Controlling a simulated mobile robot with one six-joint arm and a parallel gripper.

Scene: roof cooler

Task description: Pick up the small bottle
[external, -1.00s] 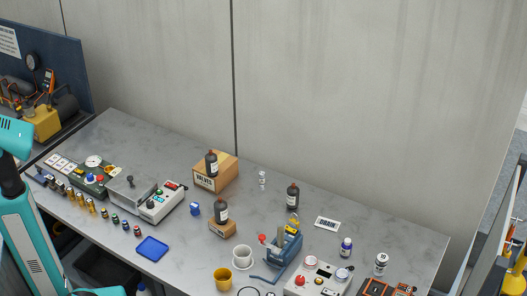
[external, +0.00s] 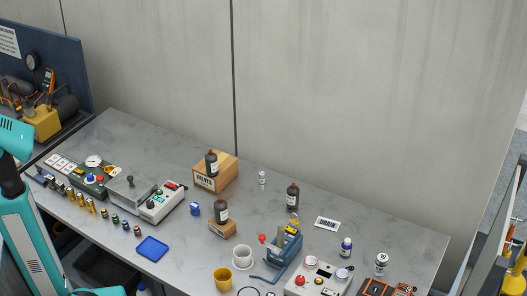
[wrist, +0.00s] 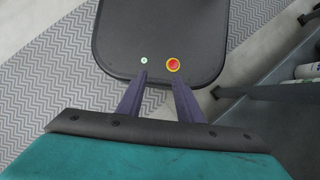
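Several bottles stand on the grey bench in the external view, and I cannot tell which is meant by the small bottle. One dark bottle (external: 211,164) is on a wooden box, another dark bottle (external: 222,213) on a small wooden block, and a third dark bottle (external: 292,197) stands farther right. A small clear bottle (external: 262,179) is near the back wall. A blue bottle with a white label (external: 346,247) and a white dark-topped bottle (external: 381,264) stand at the right. My gripper (wrist: 160,76) shows only in the wrist view, its fingers apart and empty, away from the bottles.
The wooden box marked VALVES (external: 228,172), a blue clamp-like device (external: 285,250), a white mug (external: 242,257), a yellow cup (external: 222,278), a control box (external: 318,279) and a blue tray (external: 152,249) crowd the bench (external: 300,222). The wrist view shows a dark platform with a red button (wrist: 173,65).

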